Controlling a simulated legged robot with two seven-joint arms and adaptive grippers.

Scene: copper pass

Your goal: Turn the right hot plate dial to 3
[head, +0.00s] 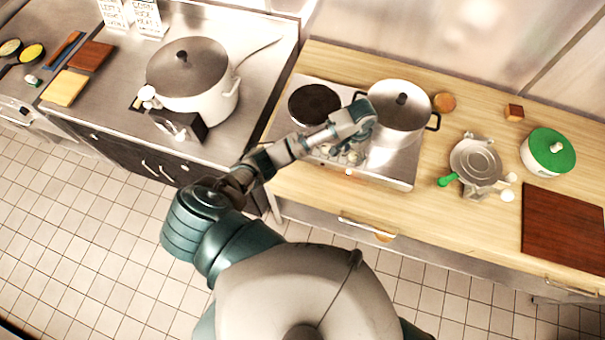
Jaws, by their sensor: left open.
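The steel two-burner hot plate (400,165) sits on the wooden counter. Its left burner (314,104) is black and bare; a lidded steel pot (398,110) stands over the right burner. My left gripper (343,155) is open over the middle front part of the hot plate, just left of the pot. Its fingers point down towards the front edge, and nothing shows between them. The dials cannot be made out clearly; a small light spot shows on the front edge below my gripper. The right dial and its setting cannot be read. My right gripper is not in view.
Right of the hot plate are a steel pan (475,160) with a green handle, a green-lidded pot (549,152) and a dark cutting board (565,226). A large white pot (208,103) stands on the left steel counter. The wood in front of the hot plate is clear.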

